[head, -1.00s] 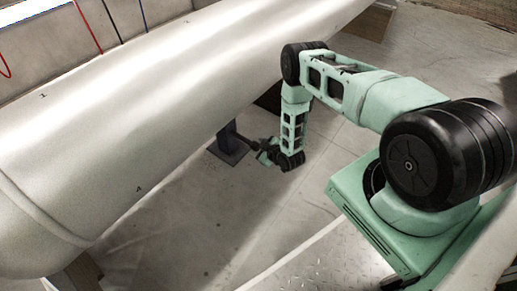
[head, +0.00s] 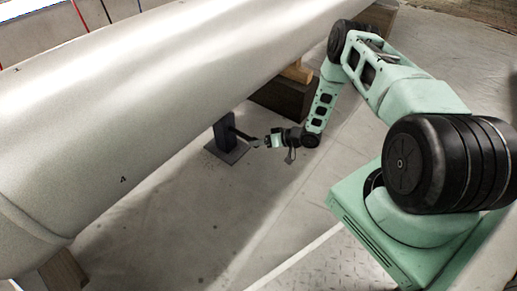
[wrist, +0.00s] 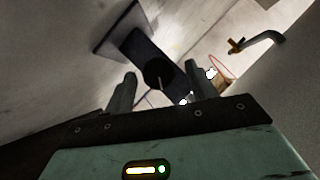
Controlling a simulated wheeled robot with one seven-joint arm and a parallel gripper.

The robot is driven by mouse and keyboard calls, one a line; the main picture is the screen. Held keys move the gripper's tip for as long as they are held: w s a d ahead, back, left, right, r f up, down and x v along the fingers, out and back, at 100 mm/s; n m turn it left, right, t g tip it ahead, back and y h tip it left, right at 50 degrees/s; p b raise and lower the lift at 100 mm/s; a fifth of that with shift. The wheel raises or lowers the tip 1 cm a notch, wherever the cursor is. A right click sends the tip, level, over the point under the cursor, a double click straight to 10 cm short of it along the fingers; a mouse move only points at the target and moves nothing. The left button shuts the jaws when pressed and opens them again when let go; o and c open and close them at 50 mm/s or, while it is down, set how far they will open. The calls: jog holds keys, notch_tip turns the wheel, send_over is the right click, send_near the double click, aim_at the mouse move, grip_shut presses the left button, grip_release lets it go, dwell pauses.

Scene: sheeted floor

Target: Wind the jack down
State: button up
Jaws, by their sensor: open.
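The jack (head: 226,134) is a dark blue post on a square floor plate, under the big pale cylinder. A dark arm (head: 245,137) sticks out from its right side toward my gripper (head: 268,142). My gripper is low, just right of the jack, and points at it. In the wrist view the jack (wrist: 140,46) runs slantwise ahead of the jaws. My gripper (wrist: 161,90) is open there, its two fingers well apart. A round black end (wrist: 158,74) shows between the fingertips; I cannot tell whether they touch it. Nothing looks gripped.
The pale cylinder (head: 160,100) overhangs the jack closely. A dark block (head: 285,98) with wood on it stands behind the jack. A bent bar with a brass-coloured end (wrist: 262,40) shows upper right in the wrist view. The sheeted floor (head: 200,220) in front is clear.

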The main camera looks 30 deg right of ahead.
jog(key=c, duration=0.9)
jog(key=n+h+p, duration=0.1)
jog(key=p, duration=0.2)
jog(key=n+t+h+p, duration=0.1)
jog(key=n+h+p, duration=0.1)
jog(key=p, duration=0.1)
jog(key=shift+s+a+r+h, duration=0.1)
jog(key=shift+s+a+h, duration=0.05)
jog(key=shift+a+h, duration=0.2)
jog(key=shift+c, duration=0.2)
jog(key=o, duration=0.9)
jog(key=shift+o, duration=0.2)
